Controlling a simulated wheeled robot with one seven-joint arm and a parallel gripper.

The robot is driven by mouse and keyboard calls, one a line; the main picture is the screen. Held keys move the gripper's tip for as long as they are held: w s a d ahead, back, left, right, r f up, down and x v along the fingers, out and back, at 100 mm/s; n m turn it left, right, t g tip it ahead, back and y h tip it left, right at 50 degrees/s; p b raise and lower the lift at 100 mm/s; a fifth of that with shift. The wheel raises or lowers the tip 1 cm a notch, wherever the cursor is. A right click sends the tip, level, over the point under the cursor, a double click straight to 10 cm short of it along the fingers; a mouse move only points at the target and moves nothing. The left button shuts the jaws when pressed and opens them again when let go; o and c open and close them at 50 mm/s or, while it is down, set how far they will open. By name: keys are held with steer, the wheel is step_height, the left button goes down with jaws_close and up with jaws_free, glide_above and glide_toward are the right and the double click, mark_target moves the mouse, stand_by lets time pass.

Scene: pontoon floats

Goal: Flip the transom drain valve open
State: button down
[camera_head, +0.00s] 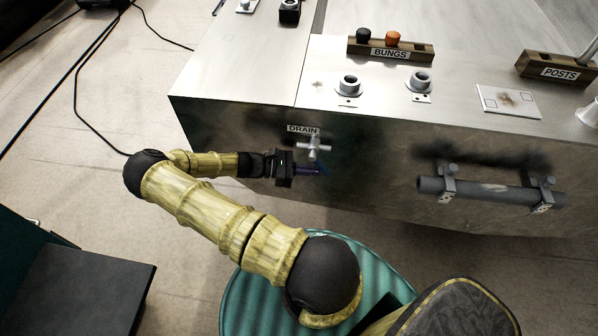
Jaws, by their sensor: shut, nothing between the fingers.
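The drain valve (314,148) is a pale metal cross-shaped handle on the dark front face of the metal float, just under a "DRAIN" label (303,129). My gripper (312,171) reaches in from the left with its purplish fingers shut and nothing visible between them. The fingertips sit just below the valve handle in the picture. I cannot tell whether they touch the handle or how far they are from the face.
On the float's top (250,70) are a "BUNGS" rack (390,50), two ringed fittings (349,86), a stained plate (508,101) and a "POSTS" rack (556,68). A clamped grey tube (490,190) juts from the front face at right. Cables (78,80) lie on the floor at left.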

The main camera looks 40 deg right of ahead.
steer(key=s+g+h+b, duration=0.1)
steer(key=b, duration=0.1)
steer(key=d+g+h+b, duration=0.1)
steer(key=h+b, duration=0.1)
steer(key=s+d+n+g+h+b, duration=0.1)
steer(key=g+b, duration=0.1)
steer(key=shift+s+d+r+h, duration=0.1)
steer(key=shift+s+d+h, duration=0.05)
steer(key=shift+s+h, duration=0.2)
steer(key=h+b, duration=0.1)
steer(key=s+r+g+h+b, duration=0.1)
steer(key=h, duration=0.1)
steer(key=shift+d+r+n+g, duration=0.1)
steer(key=shift+d+n+g, duration=0.2)
steer(key=shift+d+n, duration=0.1)
steer(key=shift+s+d+r+n+g+h+b, duration=0.15)
steer(key=shift+r+n+g+h+b, duration=0.2)
steer(key=shift+r+h+b, duration=0.35)
steer(key=shift+f, duration=0.15)
step_height(320, 180, down, 5)
steer(key=b, duration=0.6)
glide_toward(326, 172)
steer(key=shift+s+a+f, duration=0.1)
steer(key=shift+s+f, duration=0.1)
steer(key=shift+f, duration=0.3)
steer(key=shift+s+a+f, duration=0.15)
steer(key=shift+f, duration=0.3)
